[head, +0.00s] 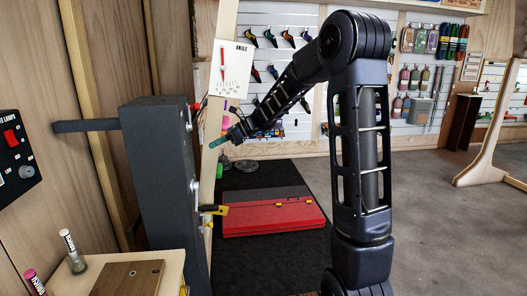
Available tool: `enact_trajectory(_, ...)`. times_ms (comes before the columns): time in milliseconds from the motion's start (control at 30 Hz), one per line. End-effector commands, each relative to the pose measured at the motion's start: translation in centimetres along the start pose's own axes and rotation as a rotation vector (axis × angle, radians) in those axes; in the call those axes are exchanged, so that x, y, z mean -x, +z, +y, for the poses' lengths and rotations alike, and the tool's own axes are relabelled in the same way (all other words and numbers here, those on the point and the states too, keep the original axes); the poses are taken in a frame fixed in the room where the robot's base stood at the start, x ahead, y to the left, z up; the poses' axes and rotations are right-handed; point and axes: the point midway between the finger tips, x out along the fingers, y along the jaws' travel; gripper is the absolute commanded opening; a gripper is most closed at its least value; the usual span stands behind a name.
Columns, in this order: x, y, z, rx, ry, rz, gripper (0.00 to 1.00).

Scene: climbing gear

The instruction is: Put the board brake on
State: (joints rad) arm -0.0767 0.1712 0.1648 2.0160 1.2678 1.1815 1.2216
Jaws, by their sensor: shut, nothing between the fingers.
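The tilting board shows edge-on as a pale wooden upright (211,150), with a white card marked ANGLE (230,68) and a red pointer near its top. A dark grey cabinet (155,170) with a dark bar stands left of it. A small yellow-and-black lever (215,210) sticks out low beside the upright; I cannot tell for sure that it is the board brake, or its setting. My gripper (219,142) is shut and empty, its teal tips close to the upright's right edge, above the lever. I cannot tell whether they touch the wood.
A red folded mat (272,216) lies on the black floor mat (265,262), with weight plates (246,166) behind. A wooden table (168,270) with bottles is at the lower left. A switch panel (17,158) is on the left wall. Grey floor at right is clear.

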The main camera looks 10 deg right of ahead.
Motion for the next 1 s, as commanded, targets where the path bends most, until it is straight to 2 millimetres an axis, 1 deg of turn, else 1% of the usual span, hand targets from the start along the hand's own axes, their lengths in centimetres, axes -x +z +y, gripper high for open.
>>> enact_trajectory(33, 0.9, 0.0, -0.1, 0.000, -0.003, 0.000, 0.00)
enact_trajectory(100, 2.0, 0.0, -0.1, -0.001, -0.002, 0.000, 0.00)
enact_trajectory(367, 6.2, 0.0, 0.0, -0.001, -0.002, 0.000, 0.00)
enact_trajectory(467, 6.7, -0.3, 1.3, 0.058, -0.006, 0.040, 0.00)
enact_trajectory(1000, 10.1, -3.1, 7.9, 0.401, -0.019, 0.278, 0.00)
